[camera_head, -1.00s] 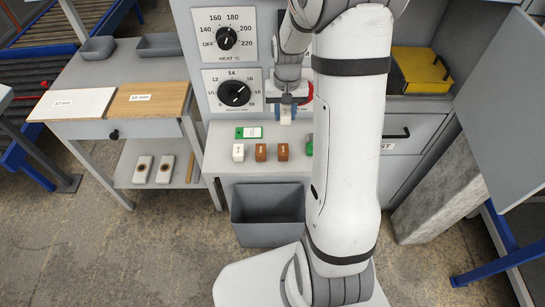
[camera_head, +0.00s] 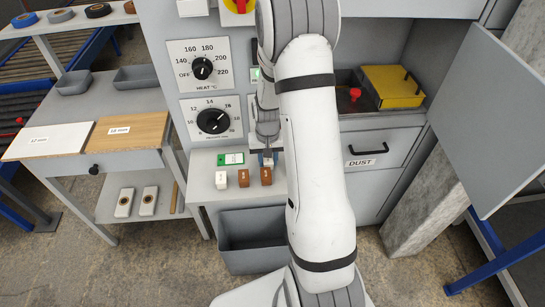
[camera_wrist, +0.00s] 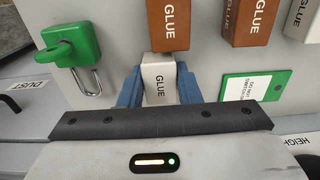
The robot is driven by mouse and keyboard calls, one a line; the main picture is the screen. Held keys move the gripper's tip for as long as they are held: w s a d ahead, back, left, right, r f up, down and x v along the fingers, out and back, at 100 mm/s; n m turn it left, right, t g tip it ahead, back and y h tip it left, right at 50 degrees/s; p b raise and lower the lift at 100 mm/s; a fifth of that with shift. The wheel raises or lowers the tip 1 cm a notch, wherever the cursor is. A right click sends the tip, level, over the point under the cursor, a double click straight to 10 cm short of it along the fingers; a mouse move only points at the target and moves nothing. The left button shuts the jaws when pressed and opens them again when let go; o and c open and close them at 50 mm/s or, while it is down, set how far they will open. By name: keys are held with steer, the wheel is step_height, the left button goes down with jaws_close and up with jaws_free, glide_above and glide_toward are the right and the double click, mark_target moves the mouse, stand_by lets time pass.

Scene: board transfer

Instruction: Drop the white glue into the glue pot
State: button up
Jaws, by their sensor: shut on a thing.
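My gripper (camera_wrist: 159,88) shows blue fingers in the wrist view, shut on a white glue block (camera_wrist: 159,80) marked GLUE. In the head view my gripper (camera_head: 268,160) is low over the grey ledge, just behind the right-hand brown glue block (camera_head: 266,176). The held block is mostly hidden there. I cannot tell whether it touches the ledge. Another white block (camera_head: 221,180) and a brown block (camera_head: 244,178) stand to the left in the same row. A dark open recess (camera_head: 343,92) with a red knob lies beside a yellow lid (camera_head: 393,87). I cannot tell if this is the glue pot.
A green tag (camera_head: 230,159) lies on the ledge behind the row. A green padlock (camera_wrist: 70,45) shows in the wrist view. A grey bin (camera_head: 252,236) is below the ledge. The heat dial (camera_head: 202,68) panel rises behind. A tilted grey panel (camera_head: 485,115) is at right.

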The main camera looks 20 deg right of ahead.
steer(key=shift+f, duration=0.2)
steer(key=o, duration=1)
steer(key=shift+r, duration=0.1)
steer(key=shift+c, duration=0.2)
